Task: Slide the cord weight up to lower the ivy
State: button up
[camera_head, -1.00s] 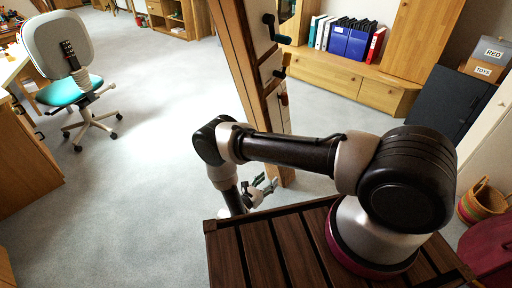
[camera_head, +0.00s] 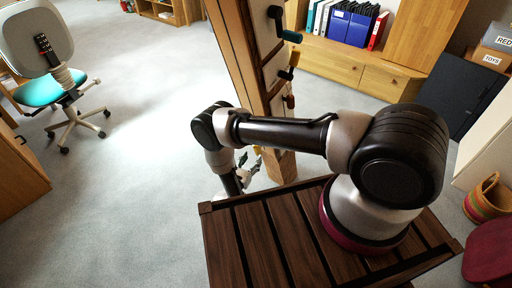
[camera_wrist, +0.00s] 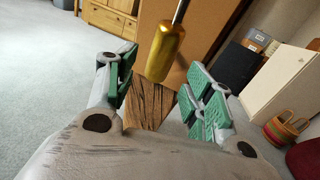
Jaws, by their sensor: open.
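The cord weight, a brass-gold cylinder (camera_wrist: 165,52), hangs from a thin dark cord or rod in the wrist view, slightly tilted in the picture. It shows between and beyond the green-padded fingers of my gripper (camera_wrist: 161,75), which are spread apart. I see no contact with the weight. In the head view my gripper (camera_head: 247,168) is low beside the foot of the timber post (camera_head: 237,60), and a small yellow bit of the weight (camera_head: 257,150) shows just beyond it. I cannot make out the ivy in either view.
The post carries a blue-handled crank (camera_head: 283,25) and other handles (camera_head: 289,68). A low wooden cabinet (camera_head: 335,75) with binders stands behind. A striped basket (camera_head: 487,198) is at the right. An office chair (camera_head: 50,85) is at the left, with open carpet between.

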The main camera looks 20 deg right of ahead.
jog(key=x, duration=0.6)
jog(key=shift+w+d, duration=0.15)
jog(key=shift+w, duration=0.05)
jog(key=shift+c, duration=0.3)
grip_shut()
